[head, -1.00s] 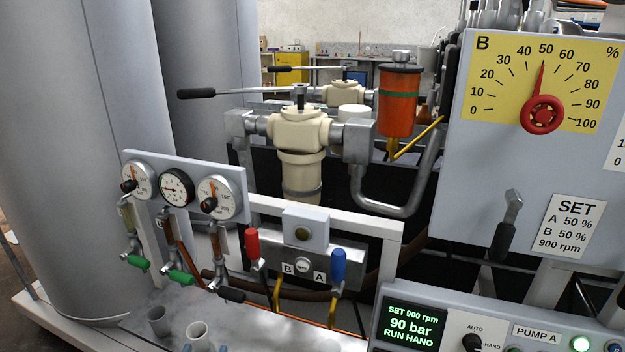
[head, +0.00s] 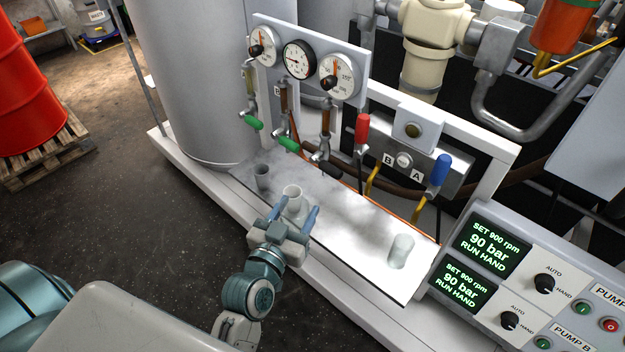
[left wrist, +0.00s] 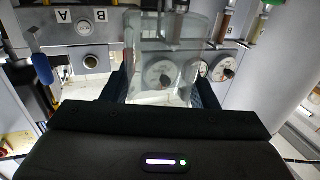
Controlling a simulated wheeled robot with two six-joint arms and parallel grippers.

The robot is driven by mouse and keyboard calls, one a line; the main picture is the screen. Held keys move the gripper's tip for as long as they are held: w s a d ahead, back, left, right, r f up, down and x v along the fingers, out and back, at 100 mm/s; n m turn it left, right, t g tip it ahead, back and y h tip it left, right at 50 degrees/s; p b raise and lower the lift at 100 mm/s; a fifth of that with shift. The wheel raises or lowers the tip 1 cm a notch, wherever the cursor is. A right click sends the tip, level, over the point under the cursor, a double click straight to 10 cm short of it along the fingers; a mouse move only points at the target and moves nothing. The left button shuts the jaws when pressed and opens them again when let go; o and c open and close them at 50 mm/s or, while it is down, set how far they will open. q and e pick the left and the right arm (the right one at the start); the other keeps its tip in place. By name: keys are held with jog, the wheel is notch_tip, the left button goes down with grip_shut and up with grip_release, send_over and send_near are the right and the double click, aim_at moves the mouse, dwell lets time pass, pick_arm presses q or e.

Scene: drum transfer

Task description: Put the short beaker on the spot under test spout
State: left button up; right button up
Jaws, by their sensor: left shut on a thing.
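My left gripper (head: 296,213) is shut on a pale clear beaker (head: 293,192), with one finger on each side of it. The beaker stands upright at the tray's left part, and its open rim shows above the fingers. In the left wrist view the clear beaker (left wrist: 165,50) fills the space between the dark fingers. I take it as the short beaker; its lower part is hidden in the head view. Small taps with green handles (head: 288,145) hang below the gauges. A test button (head: 404,160) sits between labels B and A. I cannot tell which outlet is the test spout.
Another clear beaker (head: 401,250) stands at the right of the metal tray (head: 345,228). The tray between them is bare. A gauge panel (head: 310,60) and red and blue levers rise behind; a control console (head: 500,262) is at right.

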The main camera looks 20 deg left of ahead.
pick_arm(q)
jog(key=w+d+r+m+g+h, duration=0.3)
jog(key=w+d+m+g+h, duration=0.1)
jog(key=d+m+g+h, duration=0.3)
jog(key=w+d+r+m+g+h, duration=0.2)
jog(key=w+d+m+g+h, duration=0.2)
jog(key=d+m+g+h, duration=0.3)
jog(key=shift+d+r+m+g+h, duration=0.4)
jog(key=shift+m+g+h, duration=1.05)
jog(key=shift+h, duration=0.35)
